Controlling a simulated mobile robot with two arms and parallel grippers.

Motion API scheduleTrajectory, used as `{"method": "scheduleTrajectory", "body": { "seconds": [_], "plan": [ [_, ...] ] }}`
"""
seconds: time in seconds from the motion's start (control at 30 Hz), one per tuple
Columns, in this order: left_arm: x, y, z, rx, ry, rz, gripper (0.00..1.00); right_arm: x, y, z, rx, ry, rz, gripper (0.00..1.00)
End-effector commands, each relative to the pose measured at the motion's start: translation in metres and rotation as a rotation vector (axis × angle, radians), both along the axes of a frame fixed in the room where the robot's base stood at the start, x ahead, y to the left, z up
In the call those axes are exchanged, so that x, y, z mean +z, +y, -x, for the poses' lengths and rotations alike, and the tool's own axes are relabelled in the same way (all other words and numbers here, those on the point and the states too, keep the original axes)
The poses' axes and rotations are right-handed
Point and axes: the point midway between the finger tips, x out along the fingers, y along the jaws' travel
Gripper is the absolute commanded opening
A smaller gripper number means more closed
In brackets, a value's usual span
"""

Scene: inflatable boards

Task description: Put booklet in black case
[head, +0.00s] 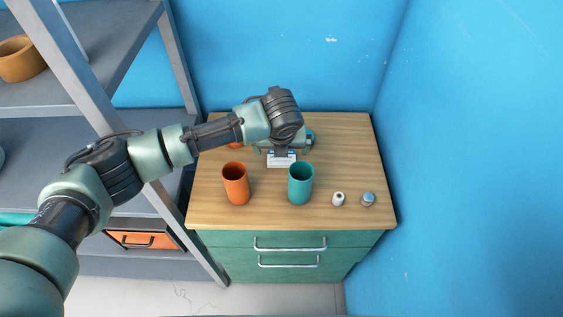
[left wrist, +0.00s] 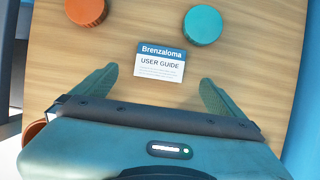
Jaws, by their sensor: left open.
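The booklet (left wrist: 161,60), a small white and blue card reading "Brenzaloma USER GUIDE", lies flat on the wooden top of the green cabinet. In the head view the booklet (head: 281,161) shows just in front of my left gripper (head: 283,150), partly covered by it. In the left wrist view my left gripper (left wrist: 158,78) is open and empty, with its fingers spread to either side of the booklet's near edge. I see no black case in either view. My right gripper is not in view.
An orange cup (head: 235,184) and a teal cup (head: 300,184) stand in front of the booklet. Two small bottles (head: 338,199) (head: 368,199) are at right. Orange (left wrist: 86,11) and teal (left wrist: 202,25) round items lie behind the booklet. Blue walls and grey shelves (head: 60,135) flank the cabinet.

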Motion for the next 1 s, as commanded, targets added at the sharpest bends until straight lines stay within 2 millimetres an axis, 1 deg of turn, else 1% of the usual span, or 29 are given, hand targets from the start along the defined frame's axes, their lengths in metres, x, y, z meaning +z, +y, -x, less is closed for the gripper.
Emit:
{"method": "scheduleTrajectory", "body": {
  "seconds": [0.13,0.27,0.4,0.53,0.67,0.87,0.9,0.97,1.0],
  "plan": [
    [-0.014,0.0,-0.005,0.001,0.003,-0.001,1.0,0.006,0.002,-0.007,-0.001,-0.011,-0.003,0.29],
    [-0.026,0.0,-0.011,0.001,0.003,-0.002,1.0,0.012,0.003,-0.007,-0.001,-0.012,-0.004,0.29],
    [-0.045,-0.001,-0.018,0.002,0.004,-0.001,1.0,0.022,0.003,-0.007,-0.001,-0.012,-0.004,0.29],
    [-0.061,-0.001,-0.024,0.001,0.003,-0.002,1.0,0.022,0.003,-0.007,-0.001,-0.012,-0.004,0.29],
    [-0.068,0.0,-0.027,0.0,0.001,-0.001,1.0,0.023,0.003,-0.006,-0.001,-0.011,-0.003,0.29],
    [-0.068,0.0,-0.027,-0.001,0.001,0.0,1.0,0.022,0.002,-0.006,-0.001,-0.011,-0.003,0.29],
    [-0.068,0.0,-0.027,-0.001,0.001,0.0,0.89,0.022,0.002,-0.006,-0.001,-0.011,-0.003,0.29],
    [-0.068,0.0,-0.027,-0.001,0.001,-0.001,0.72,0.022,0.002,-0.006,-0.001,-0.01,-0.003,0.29],
    [-0.068,0.0,-0.027,-0.001,0.001,-0.001,0.61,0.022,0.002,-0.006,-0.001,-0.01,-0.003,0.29]
  ]
}}
